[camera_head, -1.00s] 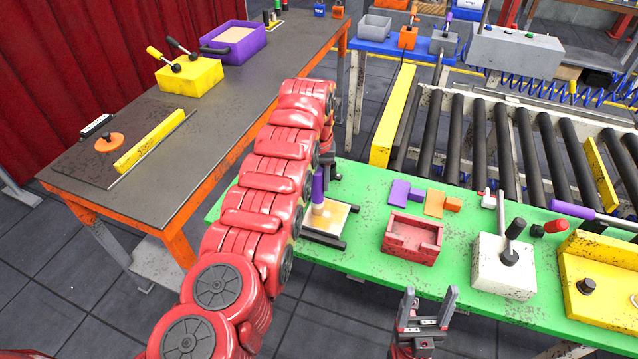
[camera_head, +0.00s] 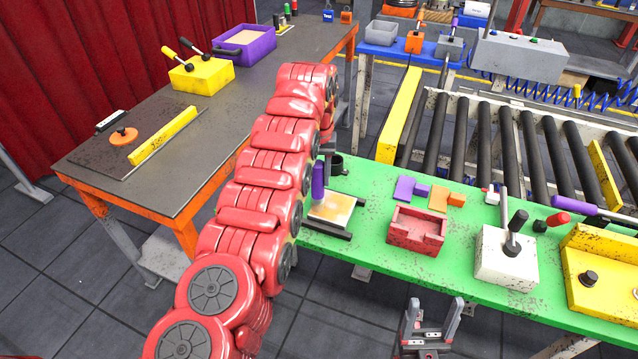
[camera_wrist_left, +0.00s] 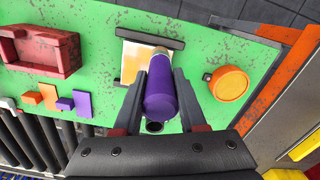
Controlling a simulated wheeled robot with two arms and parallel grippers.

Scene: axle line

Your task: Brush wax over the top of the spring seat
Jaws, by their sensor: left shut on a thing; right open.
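The spring seat appears to be the square plate with a white and tan patchy top (camera_head: 333,207), in a dark-edged holder on the green table. It also shows in the left wrist view (camera_wrist_left: 132,66). My left gripper (camera_wrist_left: 160,76) is shut on the purple handle of the brush (camera_wrist_left: 162,100), which also shows in the head view (camera_head: 318,182). The brush stands about upright at the plate's left part in the head view. Its bristles are hidden, so contact is unclear. My right gripper (camera_head: 436,304) is open and empty, in front of the green table's near edge.
On the green table (camera_head: 375,260) are a red tray (camera_head: 416,232), purple and orange blocks, a white lever box (camera_head: 506,258) and a yellow fixture. A black cup (camera_head: 337,163) stands behind the plate. An orange round thing (camera_wrist_left: 230,83) shows in the left wrist view.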

